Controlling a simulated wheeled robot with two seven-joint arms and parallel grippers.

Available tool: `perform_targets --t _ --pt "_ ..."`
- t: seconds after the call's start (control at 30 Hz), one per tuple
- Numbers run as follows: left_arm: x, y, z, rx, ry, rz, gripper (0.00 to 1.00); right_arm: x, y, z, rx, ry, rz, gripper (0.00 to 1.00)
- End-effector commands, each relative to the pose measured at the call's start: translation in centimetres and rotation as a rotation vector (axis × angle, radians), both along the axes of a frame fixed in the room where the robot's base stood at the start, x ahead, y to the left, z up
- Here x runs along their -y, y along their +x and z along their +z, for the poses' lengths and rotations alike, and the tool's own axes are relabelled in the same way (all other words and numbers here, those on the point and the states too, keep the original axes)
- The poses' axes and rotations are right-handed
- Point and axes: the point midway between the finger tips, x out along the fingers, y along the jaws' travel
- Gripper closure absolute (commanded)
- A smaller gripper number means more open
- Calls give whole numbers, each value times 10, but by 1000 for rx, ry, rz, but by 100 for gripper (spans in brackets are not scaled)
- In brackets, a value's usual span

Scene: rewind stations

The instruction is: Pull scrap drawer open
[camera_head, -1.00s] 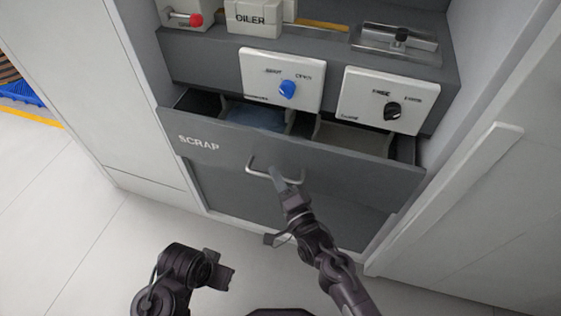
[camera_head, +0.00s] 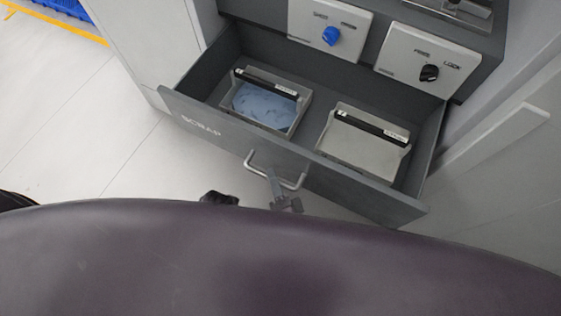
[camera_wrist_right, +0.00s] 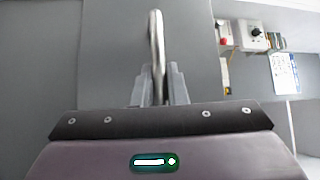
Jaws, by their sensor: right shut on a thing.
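The grey scrap drawer (camera_head: 235,140) is pulled well out of the cabinet in the head view, with SCRAP lettered on its front. My right gripper (camera_head: 276,182) is shut on the drawer's metal bar handle (camera_head: 255,157). In the right wrist view, the gripper's fingers (camera_wrist_right: 158,88) close around the handle (camera_wrist_right: 156,45). A small dark part, likely my left gripper (camera_head: 219,198), shows beside the drawer front; its jaws cannot be made out. My own dark body hides the lower part of the head view.
Inside the drawer are a tray with blue material (camera_head: 264,108) and a light grey tray (camera_head: 358,145). Above are panels with a blue knob (camera_head: 331,36) and a black knob (camera_head: 429,73). A white cabinet side (camera_head: 500,150) stands close on the right. Bare floor lies left.

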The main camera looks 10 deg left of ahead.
Motion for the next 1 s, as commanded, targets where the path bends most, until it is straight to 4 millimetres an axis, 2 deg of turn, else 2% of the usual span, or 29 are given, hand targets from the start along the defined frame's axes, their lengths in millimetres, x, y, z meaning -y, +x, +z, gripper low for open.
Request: perform_targets --t 0.13,0.5,0.53,0.67,1.0 --pt "-1 -2 -4 1 0 2 64 -1 -6 -1 -3 -1 0 100" --pt "-1 -2 -5 2 1 2 64 -2 -7 -1 -1 -2 -1 100" --pt "-1 -2 -5 2 1 2 64 -2 -7 -1 -1 -2 0 84" --pt "-1 -2 -5 2 1 1 64 -2 -7 -1 -1 -2 0 66" --pt "-1 -2 -4 2 0 1 64 0 -10 -1 0 -1 0 66"
